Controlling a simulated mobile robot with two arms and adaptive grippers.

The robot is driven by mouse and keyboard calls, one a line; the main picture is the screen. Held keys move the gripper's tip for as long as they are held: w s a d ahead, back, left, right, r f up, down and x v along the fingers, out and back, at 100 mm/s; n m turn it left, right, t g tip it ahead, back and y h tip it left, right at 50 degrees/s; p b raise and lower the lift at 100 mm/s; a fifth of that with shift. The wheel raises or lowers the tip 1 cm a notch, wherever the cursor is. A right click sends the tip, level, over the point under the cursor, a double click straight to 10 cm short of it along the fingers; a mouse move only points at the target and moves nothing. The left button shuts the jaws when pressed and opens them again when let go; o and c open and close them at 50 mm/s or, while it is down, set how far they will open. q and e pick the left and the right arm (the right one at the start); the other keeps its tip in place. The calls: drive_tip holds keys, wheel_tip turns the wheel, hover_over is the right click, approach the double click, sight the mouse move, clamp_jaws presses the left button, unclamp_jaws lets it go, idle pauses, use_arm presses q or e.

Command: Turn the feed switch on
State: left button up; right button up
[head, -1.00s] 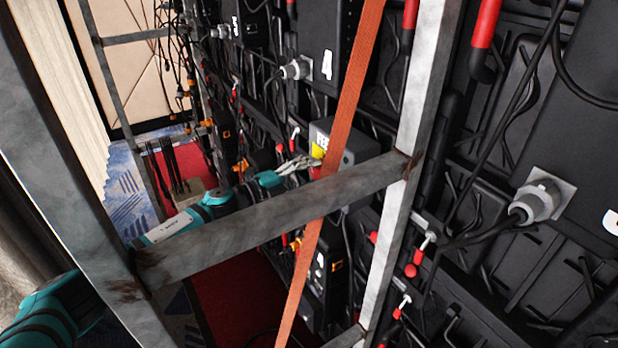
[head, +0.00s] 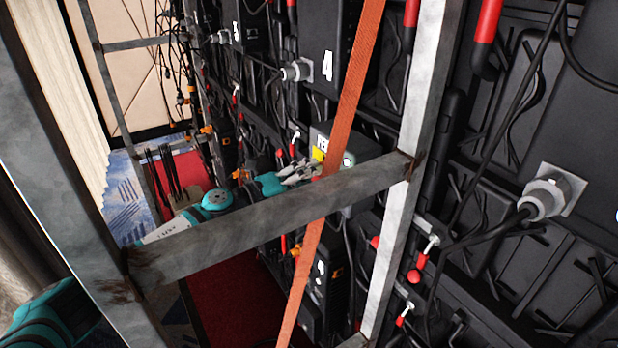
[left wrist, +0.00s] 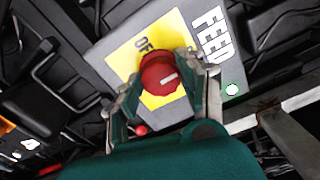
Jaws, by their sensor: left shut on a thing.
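The feed switch is a grey box (head: 340,142) on the back of the video wall, partly behind an orange strap in the head view. In the left wrist view its face has a yellow plate (left wrist: 121,57), a white FEED label (left wrist: 209,33) and the partly covered word OFF. A round red knob (left wrist: 161,73) with a short white mark sits on the plate. A small green lamp (left wrist: 232,90) beside it looks lit. My left gripper (head: 312,167) is shut on the red knob, with one finger on each side. My right gripper is not in view.
A rusty grey crossbar (head: 270,212) and upright (head: 414,120) of the frame stand in front of the wall. The orange strap (head: 352,90) runs down past the box. Black cables and plugs (head: 545,197) hang around. My left arm reaches behind the crossbar.

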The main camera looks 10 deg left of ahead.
use_arm(q)
drive_tip(key=shift+f, duration=0.1)
drive_tip(key=o, duration=1.1)
drive_tip(key=shift+o, duration=0.3)
drive_tip(key=v, duration=1.2)
